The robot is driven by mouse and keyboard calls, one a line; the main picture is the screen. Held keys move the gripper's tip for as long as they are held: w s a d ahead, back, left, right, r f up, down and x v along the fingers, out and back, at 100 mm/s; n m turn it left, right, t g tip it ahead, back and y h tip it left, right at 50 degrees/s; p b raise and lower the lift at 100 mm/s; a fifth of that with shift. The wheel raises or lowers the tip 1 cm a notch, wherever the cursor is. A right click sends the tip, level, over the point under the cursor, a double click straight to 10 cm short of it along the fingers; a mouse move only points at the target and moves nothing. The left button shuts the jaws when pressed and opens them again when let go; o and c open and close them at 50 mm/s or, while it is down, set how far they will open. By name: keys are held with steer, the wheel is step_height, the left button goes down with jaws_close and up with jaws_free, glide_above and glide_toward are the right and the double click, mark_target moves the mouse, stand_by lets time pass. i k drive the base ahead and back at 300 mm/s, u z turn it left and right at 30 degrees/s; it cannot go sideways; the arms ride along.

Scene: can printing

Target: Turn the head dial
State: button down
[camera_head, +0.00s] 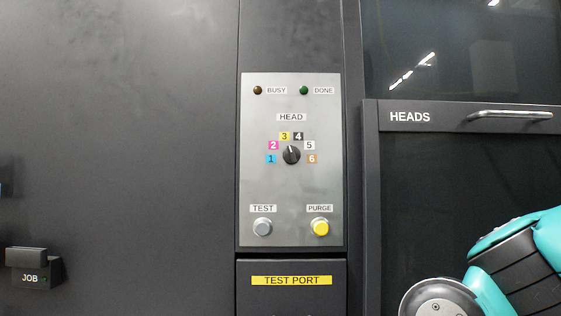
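The head dial (291,155) is a small round black knob with a white pointer line. It sits in the middle of a grey metal panel (260,185), under a HEAD label (292,117). Numbered coloured labels 1 to 6 fan around it, from blue 1 on the left to orange 6 on the right. The pointer is turned nearly straight up, leaning slightly left, nearest the yellow 3 (285,136). My teal and black arm shows at the lower right, well away from the dial. My gripper is out of the picture.
Below the dial are a grey TEST button (263,227) and a yellow PURGE button (320,227). BUSY (257,90) and DONE (304,90) lamps sit above. A handle (510,115) sticks out on the HEADS door. A JOB holder (34,268) juts out lower left.

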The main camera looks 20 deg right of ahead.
mark_target(291, 153)
steer(key=z, duration=2.05)
steer(key=k, duration=0.95)
steer(key=u, duration=1.5)
steer(key=i, duration=0.5)
steer(key=u, duration=0.05)
